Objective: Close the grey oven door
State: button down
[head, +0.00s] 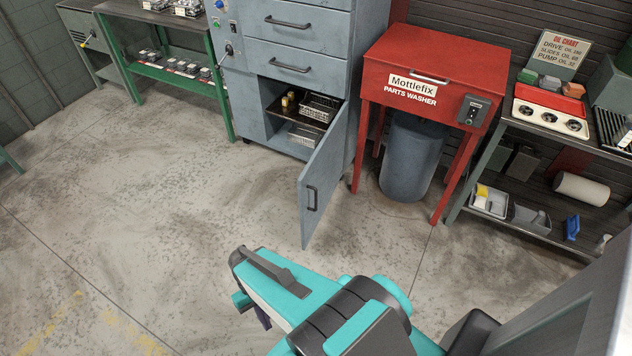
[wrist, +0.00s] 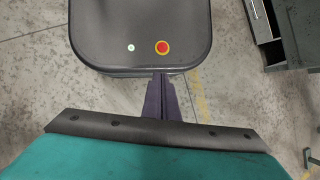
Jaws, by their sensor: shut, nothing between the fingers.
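The grey oven (head: 230,90) is a tall blue-grey cabinet at the back centre in the head view. Its lower door (head: 327,165) is hinged on the right side and stands wide open, swung out towards me. A dark vertical handle (head: 311,198) is on the door's face. The open compartment shows wire baskets (head: 319,107) and small brass-coloured parts on its shelves. My gripper (head: 263,317) is at the bottom centre, apart from the door and nearer to me, partly hidden by my teal arm. In the wrist view its dark fingers (wrist: 163,100) are together and empty.
A red parts washer (head: 420,75) with a grey bin (head: 411,155) under it stands right of the door. A green-legged bench (head: 180,75) is on the left. A loaded workbench (head: 545,130) is at the right. The floor before the oven is clear.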

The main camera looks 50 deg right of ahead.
jog(key=w+d+f+m+t+y+b, duration=0.3)
jog(key=w+d+m+t+y+b, duration=0.45)
jog(key=w+d+b, duration=0.7)
jog(key=w+d+r+m+t+b, duration=0.1)
jog(key=w+d+r+t+b, duration=0.2)
jog(key=d, duration=0.4)
jog(key=w+d+r+m+t+b, duration=0.1)
jog(key=w+d+m+t+b, duration=0.15)
jog(key=d+b, duration=0.35)
jog(key=s+d+r+t+h+b, duration=0.1)
jog(key=s+d+r+t+b, duration=0.2)
jog(key=d, duration=0.5)
jog(key=s+d+r+t+h+b, duration=0.1)
jog(key=s+d+r+t+b, duration=0.2)
jog(key=d, duration=0.6)
jog(key=s+d+r+m+t+h+b, duration=0.1)
jog(key=s+d+r+t+b, duration=0.2)
jog(key=d, duration=0.5)
notch_tip(320, 180, up, 3)
jog(key=shift+s+d+f+b, duration=0.1)
jog(key=shift+s+d+b, duration=0.15)
jog(key=shift+s+b, duration=0.55)
jog(key=shift+s, duration=0.1)
jog(key=b, duration=0.3)
send_near(307, 174)
jog(key=x, duration=0.5)
jog(key=shift+f, duration=0.1)
jog(key=shift+w+a+b, duration=0.25)
jog(key=shift+w+b, duration=0.1)
jog(key=shift+w, duration=0.3)
